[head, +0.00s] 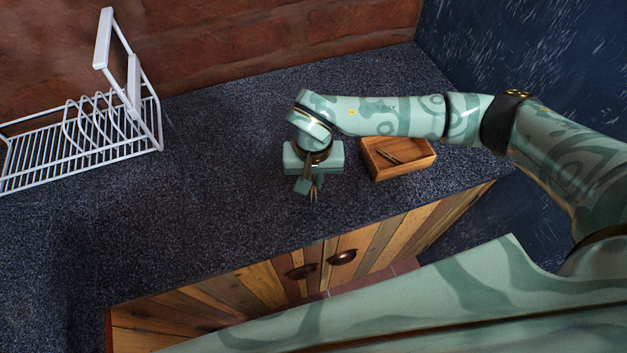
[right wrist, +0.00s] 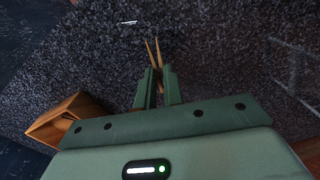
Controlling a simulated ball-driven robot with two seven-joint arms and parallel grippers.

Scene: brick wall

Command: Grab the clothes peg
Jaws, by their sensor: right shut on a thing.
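The clothes peg (right wrist: 153,50) is a light wooden peg with two slim prongs spread in a narrow V. In the right wrist view, its prongs stick out beyond the fingertips of my right gripper (right wrist: 157,88), which is shut on its other end. In the head view, my right gripper (head: 308,184) points down over the dark countertop, with the peg (head: 315,193) showing small at its tips. I cannot tell whether the peg touches the counter. My left gripper is not in view.
A wooden tray (head: 414,166) with dark slim items in it stands right of my right gripper. A white wire dish rack (head: 150,108) stands at the back left by the brick wall. The speckled countertop (head: 220,190) between is clear. Wooden cabinet doors (head: 385,240) lie below the front edge.

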